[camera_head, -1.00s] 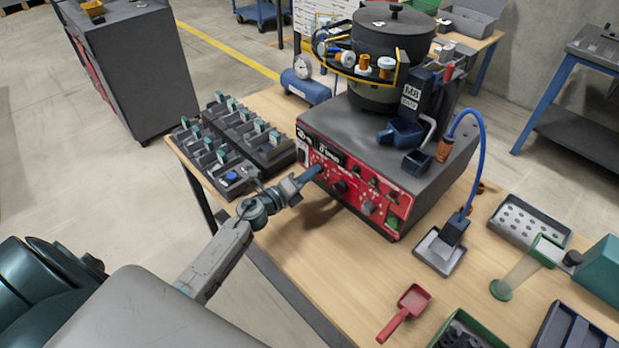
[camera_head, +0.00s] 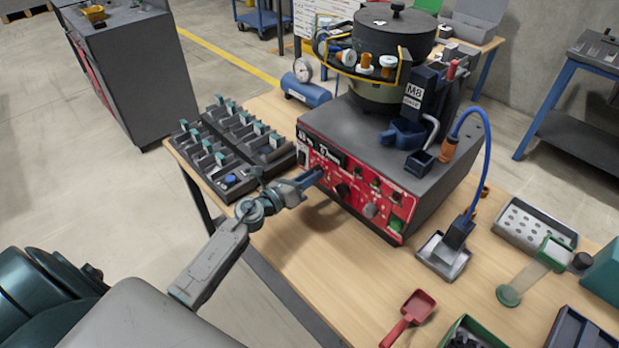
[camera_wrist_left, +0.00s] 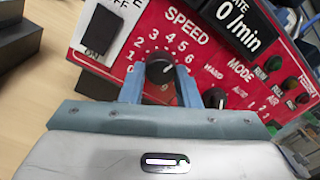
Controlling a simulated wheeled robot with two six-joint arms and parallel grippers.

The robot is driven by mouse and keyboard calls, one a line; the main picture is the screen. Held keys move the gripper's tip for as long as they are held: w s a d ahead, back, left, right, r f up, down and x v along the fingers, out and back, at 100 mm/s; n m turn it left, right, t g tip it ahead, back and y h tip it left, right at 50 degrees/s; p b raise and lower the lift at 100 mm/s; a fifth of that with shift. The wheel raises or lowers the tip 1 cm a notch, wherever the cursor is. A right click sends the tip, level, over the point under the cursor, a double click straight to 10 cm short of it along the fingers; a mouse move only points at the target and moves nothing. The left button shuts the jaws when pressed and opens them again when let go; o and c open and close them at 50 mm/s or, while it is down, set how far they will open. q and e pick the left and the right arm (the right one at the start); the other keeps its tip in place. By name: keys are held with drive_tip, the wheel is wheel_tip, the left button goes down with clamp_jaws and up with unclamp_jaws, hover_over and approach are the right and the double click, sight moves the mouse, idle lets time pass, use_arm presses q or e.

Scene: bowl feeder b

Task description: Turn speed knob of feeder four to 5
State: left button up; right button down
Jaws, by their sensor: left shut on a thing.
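The bowl feeder (camera_head: 382,120) stands on the table with a red front panel (camera_head: 375,203) and an M8 label. In the left wrist view, the black speed knob (camera_wrist_left: 160,70) sits below the word SPEED within a ring of white numbers. A small white mark shows on the knob, but I cannot tell for sure which number it points to. My left gripper (camera_wrist_left: 160,84) is shut on the speed knob, one finger on each side. In the head view, my left gripper (camera_head: 316,176) reaches the panel's left part and hides the knob. My right gripper is not in view.
A black rocker switch (camera_wrist_left: 100,30) is left of the dial, and a MODE knob (camera_wrist_left: 215,97) is close to the right finger. A rate display (camera_wrist_left: 243,22) reads 0/min. A dark rack (camera_head: 232,150) stands left of the feeder. A red scoop (camera_head: 411,312) lies in front.

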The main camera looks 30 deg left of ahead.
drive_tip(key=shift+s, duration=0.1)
use_arm(q)
drive_tip(key=o, duration=1)
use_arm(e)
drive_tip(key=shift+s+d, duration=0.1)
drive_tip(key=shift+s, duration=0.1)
use_arm(q)
drive_tip(key=shift+s, duration=0.1)
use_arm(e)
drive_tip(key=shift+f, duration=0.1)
use_arm(q)
drive_tip(key=b+v, duration=0.5)
drive_tip(key=v, duration=0.5)
drive_tip(key=shift+s+a+f+b, duration=0.1)
drive_tip(key=shift+s+a+b, duration=0.1)
drive_tip(key=shift+s+b, duration=0.1)
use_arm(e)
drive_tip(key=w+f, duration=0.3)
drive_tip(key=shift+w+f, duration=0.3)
